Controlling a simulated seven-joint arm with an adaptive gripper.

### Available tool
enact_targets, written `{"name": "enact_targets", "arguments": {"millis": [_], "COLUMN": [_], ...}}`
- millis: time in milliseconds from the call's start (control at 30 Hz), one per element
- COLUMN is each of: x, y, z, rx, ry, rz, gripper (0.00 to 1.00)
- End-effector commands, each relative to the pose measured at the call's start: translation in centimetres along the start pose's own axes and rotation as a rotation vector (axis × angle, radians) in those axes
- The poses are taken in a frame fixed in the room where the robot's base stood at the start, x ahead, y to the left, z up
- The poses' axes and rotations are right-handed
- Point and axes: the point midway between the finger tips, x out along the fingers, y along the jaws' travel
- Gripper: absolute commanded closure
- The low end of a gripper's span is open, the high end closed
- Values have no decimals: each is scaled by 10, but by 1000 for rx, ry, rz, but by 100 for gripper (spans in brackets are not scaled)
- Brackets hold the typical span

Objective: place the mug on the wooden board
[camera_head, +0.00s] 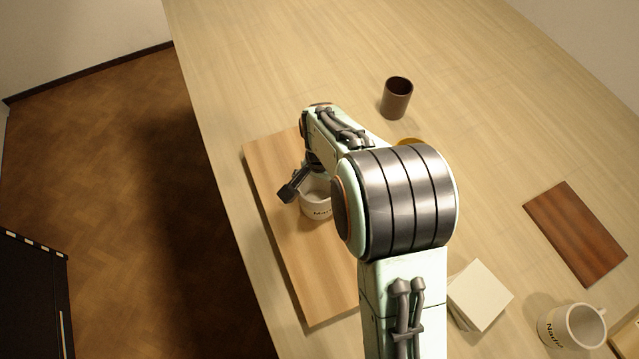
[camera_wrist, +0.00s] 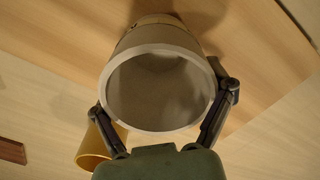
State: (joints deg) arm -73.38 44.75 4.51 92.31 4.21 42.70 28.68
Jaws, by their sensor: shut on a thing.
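A white mug (camera_head: 317,206) with dark lettering is at the light wooden board (camera_head: 290,254) in the head view, partly hidden by my arm. My gripper (camera_head: 297,187) is shut on this mug. In the wrist view the mug (camera_wrist: 162,90) shows its open rim, with a finger of my gripper (camera_wrist: 165,125) on each side of it. The wooden board (camera_wrist: 275,60) lies behind the mug there. I cannot tell whether the mug's base touches the board.
A dark brown cup (camera_head: 397,98) stands farther back. A yellow-brown cup (camera_wrist: 95,148) is close beside the gripper. A dark wood panel (camera_head: 575,234), a white block (camera_head: 480,294) and another lettered mug (camera_head: 572,328) are to the right. The table's back is clear.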

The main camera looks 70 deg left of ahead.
Motion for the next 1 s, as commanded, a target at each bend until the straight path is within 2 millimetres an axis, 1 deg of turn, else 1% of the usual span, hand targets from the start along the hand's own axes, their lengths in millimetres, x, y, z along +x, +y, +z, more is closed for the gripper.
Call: {"name": "enact_targets", "arguments": {"millis": [33,67,100,433,567,667,900,1000], "x": [2,2,2,1,-7,-24,-80,-100], "y": [0,0,0,0,0,0,0,0], "z": [0,0,0,0,0,-1,-1,-1], "rx": [0,0,0,0,0,0,1,0], "ry": [-1,-1,-1,-1,2,3,4,3], "rz": [0,1,0,0,-1,-2,-2,-2], "gripper": [59,12,0,0,0,0,0,0]}}
